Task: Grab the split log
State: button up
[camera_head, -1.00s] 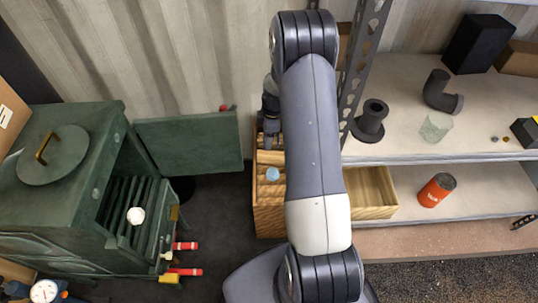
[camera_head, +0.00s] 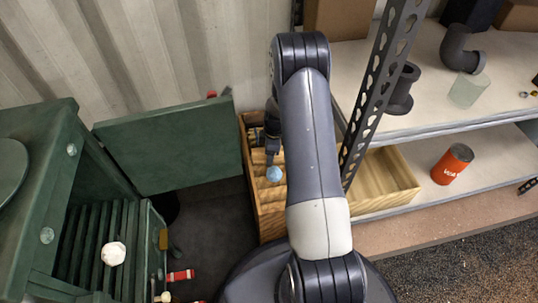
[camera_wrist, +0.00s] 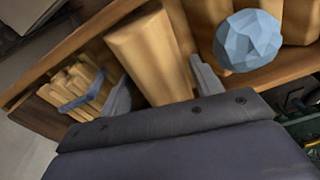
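A pale tan split log (camera_wrist: 150,52) stands out in the wrist view, inside a wooden crate (camera_head: 271,222). My gripper (camera_wrist: 162,88) is open, its two grey fingers spread with the log's near part between or just beyond them. A gap shows beside the left finger, and I see no grip on the log. In the head view my gripper (camera_head: 271,150) points down into the crate, partly hidden by my arm. Other split logs (camera_wrist: 299,22) lie at the right in the wrist view.
A blue faceted ball (camera_wrist: 248,40) sits right of the log. A banded bundle of sticks (camera_wrist: 78,88) is at the left. A green stove (camera_head: 60,150) with an open door (camera_head: 170,147) stands left of the crate; a metal shelf post (camera_head: 378,95) stands right.

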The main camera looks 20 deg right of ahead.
jog(key=c, duration=0.8)
jog(key=shift+r, duration=0.1)
